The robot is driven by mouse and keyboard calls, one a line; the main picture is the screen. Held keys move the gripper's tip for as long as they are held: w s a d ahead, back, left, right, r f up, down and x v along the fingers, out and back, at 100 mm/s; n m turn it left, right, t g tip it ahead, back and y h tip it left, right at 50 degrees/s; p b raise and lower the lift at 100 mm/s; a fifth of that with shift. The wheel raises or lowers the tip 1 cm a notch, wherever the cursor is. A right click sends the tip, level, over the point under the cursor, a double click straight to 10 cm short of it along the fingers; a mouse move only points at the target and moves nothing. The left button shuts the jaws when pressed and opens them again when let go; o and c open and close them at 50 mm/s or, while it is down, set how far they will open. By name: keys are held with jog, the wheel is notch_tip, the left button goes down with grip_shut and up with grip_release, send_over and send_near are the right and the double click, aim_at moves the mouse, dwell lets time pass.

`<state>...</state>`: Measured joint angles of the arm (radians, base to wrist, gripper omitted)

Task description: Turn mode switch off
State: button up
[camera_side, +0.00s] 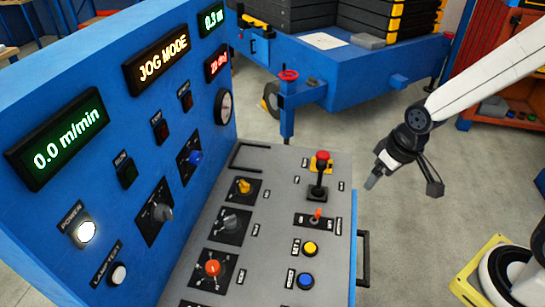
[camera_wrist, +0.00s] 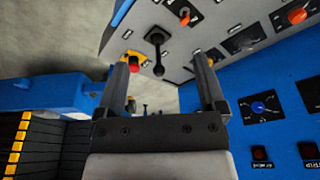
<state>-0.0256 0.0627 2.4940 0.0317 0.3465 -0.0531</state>
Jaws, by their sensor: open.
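I cannot tell which control is the mode switch, as the small labels are unreadable. On the sloping desk, the side view shows a yellow rotary knob (camera_side: 244,186), a dark rotary knob (camera_side: 231,222), an orange-red rotary knob (camera_side: 212,267) and a red-orange toggle (camera_side: 317,214). The upright panel has a grey knob (camera_side: 162,212) and a blue knob (camera_side: 195,158), which also shows in the wrist view (camera_wrist: 258,106). A display (camera_side: 163,66) reads JOG MODE. My gripper (camera_side: 373,182) is open and empty, right of the desk, apart from every control. Its two fingers show in the wrist view (camera_wrist: 162,63).
A black joystick (camera_side: 318,184) stands by a red mushroom button (camera_side: 322,155) near the desk's far right. Yellow (camera_side: 310,247) and blue (camera_side: 305,280) push buttons sit closer. Handles edge the desk. A blue cart (camera_side: 350,75) stands behind on open floor.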

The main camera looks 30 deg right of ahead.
jog(key=w+a+f+n, duration=0.2)
jog(key=w+a, duration=0.3)
jog(key=w, duration=0.3)
jog(key=n+y, duration=0.3)
jog(key=n, duration=0.3)
send_over(232, 217)
jog(key=s+d, duration=0.2)
notch_tip(232, 217, down, 13)
jog(key=shift+a, duration=0.1)
jog(key=shift+x, duration=3.8)
jog(key=shift+w, duration=0.2)
grip_shut()
